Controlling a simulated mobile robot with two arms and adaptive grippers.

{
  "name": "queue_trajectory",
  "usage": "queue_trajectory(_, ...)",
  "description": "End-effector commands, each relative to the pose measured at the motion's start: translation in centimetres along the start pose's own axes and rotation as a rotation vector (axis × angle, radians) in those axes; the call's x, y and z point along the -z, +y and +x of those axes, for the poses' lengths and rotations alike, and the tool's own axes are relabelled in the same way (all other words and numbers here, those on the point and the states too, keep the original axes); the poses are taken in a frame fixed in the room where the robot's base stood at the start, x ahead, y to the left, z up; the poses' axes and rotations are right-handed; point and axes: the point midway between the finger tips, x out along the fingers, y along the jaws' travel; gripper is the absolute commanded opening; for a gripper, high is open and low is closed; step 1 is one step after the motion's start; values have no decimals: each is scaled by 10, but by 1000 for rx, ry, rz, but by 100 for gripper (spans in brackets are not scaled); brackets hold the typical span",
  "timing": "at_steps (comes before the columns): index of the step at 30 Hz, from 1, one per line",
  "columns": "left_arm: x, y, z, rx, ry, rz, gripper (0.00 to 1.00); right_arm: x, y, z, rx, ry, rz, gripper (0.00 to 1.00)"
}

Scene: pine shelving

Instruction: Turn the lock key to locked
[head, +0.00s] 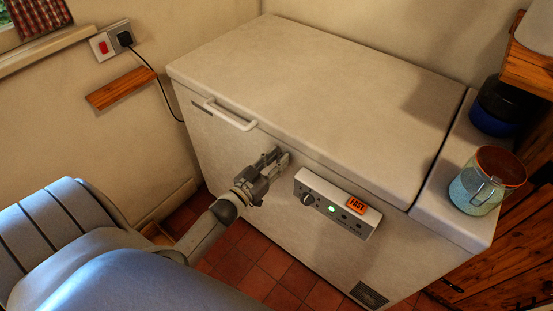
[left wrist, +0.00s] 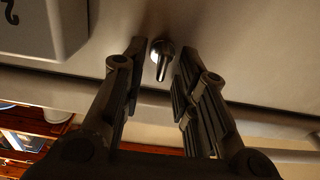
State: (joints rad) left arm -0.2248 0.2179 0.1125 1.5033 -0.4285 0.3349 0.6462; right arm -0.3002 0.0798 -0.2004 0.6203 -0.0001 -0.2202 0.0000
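The lock key (left wrist: 162,62) is a small metal piece with a round head and a narrow stem, on the pale front of the chest freezer (head: 300,75). In the left wrist view it lies between the fingertips of my left gripper (left wrist: 160,52). The fingers are open, one on each side of it, with visible gaps. In the head view my left gripper (head: 279,160) is at the freezer front, just below the lid edge and left of the control panel (head: 335,205); it hides the key there. My right gripper is not in view.
The control panel has a knob, a green light and an orange FAST label (head: 357,204). A white lid handle (head: 231,115) sits left of my gripper. A teal jar (head: 477,192) and a dark blue container (head: 490,122) stand on the right end.

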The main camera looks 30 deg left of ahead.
Motion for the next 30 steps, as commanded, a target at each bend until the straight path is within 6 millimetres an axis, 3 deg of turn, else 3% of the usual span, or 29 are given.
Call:
queue_trajectory(9, 0, 0, 2, 0, 0, 0, 28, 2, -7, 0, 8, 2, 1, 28)
queue_trajectory(16, 0, 0, 2, 0, 0, 0, 0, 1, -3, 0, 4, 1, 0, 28)
queue_trajectory(30, 0, 0, 2, 0, 0, 49, 0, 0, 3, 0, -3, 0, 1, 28)
